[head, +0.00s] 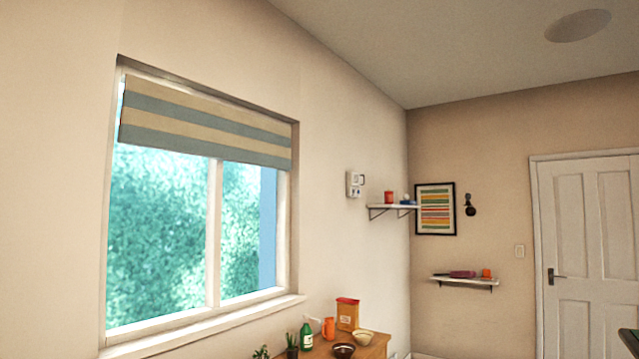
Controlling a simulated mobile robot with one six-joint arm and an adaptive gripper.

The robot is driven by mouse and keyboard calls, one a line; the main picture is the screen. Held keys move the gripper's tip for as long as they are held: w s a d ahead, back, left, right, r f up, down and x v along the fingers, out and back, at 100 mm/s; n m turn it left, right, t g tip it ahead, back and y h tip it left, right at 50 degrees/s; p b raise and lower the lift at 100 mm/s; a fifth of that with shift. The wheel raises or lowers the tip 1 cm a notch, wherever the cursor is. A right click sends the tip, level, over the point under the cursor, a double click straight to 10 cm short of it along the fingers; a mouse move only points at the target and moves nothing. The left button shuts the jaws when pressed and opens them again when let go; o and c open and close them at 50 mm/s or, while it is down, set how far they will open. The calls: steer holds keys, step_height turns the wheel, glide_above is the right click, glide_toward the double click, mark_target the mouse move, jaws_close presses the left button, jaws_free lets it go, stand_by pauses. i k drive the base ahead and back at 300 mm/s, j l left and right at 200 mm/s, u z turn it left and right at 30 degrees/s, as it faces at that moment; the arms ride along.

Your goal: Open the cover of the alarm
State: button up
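A small white box-like device (355,184), which looks like the alarm, is mounted on the wall to the right of the window. It is small in the head view, and I cannot tell whether its cover is open or shut. My gripper is not in view.
A wall shelf (380,207) with a red container (389,197) is just right of the device, near the corner. Below, a wooden surface (372,347) holds bowls, a green bottle (306,336), an orange object and a red-topped box (347,313). A white door (590,250) is at right.

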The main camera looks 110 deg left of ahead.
mark_target(355, 178)
steer(key=u, duration=3.35)
steer(key=i+l+z, duration=0.1)
steer(key=i+z, duration=0.35)
steer(key=i, duration=2.75)
